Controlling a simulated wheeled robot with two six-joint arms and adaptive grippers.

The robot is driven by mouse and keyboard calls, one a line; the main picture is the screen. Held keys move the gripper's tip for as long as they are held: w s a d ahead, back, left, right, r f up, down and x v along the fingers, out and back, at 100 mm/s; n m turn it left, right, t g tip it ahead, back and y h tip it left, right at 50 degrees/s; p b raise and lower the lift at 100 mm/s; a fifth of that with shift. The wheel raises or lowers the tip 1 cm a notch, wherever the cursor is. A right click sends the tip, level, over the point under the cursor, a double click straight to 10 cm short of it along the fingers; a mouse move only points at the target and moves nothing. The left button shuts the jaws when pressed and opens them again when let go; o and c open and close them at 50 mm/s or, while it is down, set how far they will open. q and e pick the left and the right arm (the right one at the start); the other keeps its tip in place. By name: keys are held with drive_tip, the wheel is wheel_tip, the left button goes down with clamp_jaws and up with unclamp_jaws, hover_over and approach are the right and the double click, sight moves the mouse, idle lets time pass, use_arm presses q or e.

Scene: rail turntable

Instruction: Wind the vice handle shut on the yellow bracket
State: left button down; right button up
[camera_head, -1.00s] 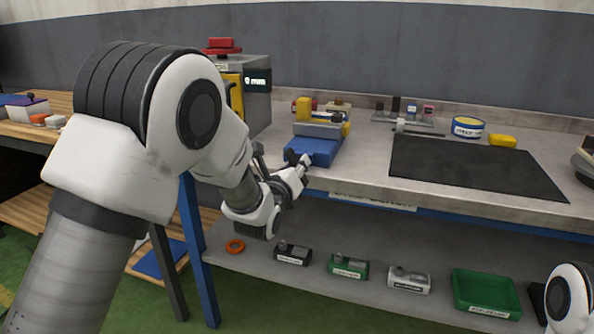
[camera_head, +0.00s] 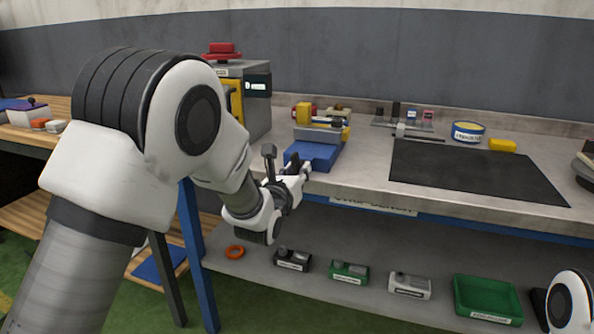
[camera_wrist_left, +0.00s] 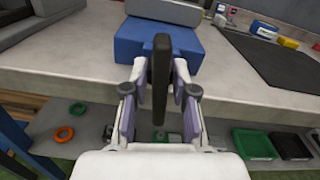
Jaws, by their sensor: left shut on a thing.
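The vice (camera_head: 313,153) has a blue base and grey jaw parts and stands at the bench's front edge. The yellow bracket (camera_head: 303,113) stands upright at the vice's jaws; whether the jaws touch it cannot be told. The dark vice handle (camera_wrist_left: 160,75) stands upright in front of the blue base in the left wrist view, and its knobbed end (camera_head: 268,151) shows in the head view. My left gripper (camera_head: 294,176) is at the vice's front, shut on the handle, with one finger on each side. My right gripper is out of view.
A black mat (camera_head: 470,170) lies right of the vice. A yellow block (camera_head: 502,145) and a round tin (camera_head: 468,131) stand behind it. A machine with a red top (camera_head: 222,50) stands left of the vice. The shelf below holds a green tray (camera_head: 487,298) and several small boxed parts.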

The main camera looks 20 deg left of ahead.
use_arm(q)
drive_tip(key=c, duration=1.2)
unclamp_jaws()
drive_tip(key=shift+f, duration=0.35)
drive_tip(key=shift+o, duration=0.2)
drive_tip(key=shift+r, duration=0.1)
drive_tip(key=shift+s, duration=0.1)
drive_tip(key=s, duration=1.2)
drive_tip(key=shift+a, duration=0.15)
drive_tip(key=shift+w, duration=0.1)
